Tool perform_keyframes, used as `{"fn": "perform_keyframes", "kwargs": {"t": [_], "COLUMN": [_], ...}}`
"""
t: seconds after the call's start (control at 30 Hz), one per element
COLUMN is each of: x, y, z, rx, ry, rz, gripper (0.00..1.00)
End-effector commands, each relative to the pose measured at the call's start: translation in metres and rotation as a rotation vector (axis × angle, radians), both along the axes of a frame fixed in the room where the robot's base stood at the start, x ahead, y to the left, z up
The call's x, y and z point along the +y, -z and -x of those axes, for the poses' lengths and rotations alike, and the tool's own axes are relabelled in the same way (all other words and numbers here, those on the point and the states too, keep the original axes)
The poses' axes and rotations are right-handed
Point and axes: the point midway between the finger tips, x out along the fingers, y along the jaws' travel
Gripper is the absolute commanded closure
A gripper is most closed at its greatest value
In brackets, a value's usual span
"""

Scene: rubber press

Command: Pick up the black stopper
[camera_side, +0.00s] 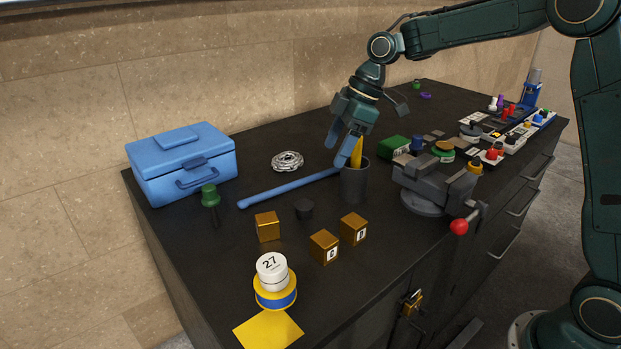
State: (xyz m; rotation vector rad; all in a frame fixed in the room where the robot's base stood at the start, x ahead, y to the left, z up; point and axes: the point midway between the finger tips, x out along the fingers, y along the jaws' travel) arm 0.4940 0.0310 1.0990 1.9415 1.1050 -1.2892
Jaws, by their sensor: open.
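The black stopper (305,209) appears to be the small dark cylinder standing on the dark bench top, between a gold cube and the blue bar. My gripper (337,150) is open and points down, above and to the right of the stopper and clear of it. Its fingers are beside a yellow item (356,153) that stands up out of a dark cup (354,184). I cannot tell whether a finger touches the yellow item or the cup.
A blue bar (288,188) lies behind the stopper. Gold cubes (268,227) stand around its front. A grey vise (423,187) with a red-knobbed handle is right of the cup. A blue toolbox (182,163) and green-handled tool (210,197) are left. White-yellow rolls (273,281) stand in front.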

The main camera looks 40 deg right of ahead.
Motion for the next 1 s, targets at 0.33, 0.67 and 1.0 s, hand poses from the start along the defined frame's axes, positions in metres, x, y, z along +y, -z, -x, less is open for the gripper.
{"fn": "perform_keyframes", "kwargs": {"t": [0.33,0.67,1.0], "x": [-0.003,-0.002,0.014], "y": [0.036,0.041,0.078], "z": [-0.033,-0.034,-0.04], "rx": [-0.005,-0.006,-0.001], "ry": [-0.133,-0.14,-0.141], "rz": [-0.025,-0.027,-0.027], "gripper": [0.35,0.35,0.35]}}
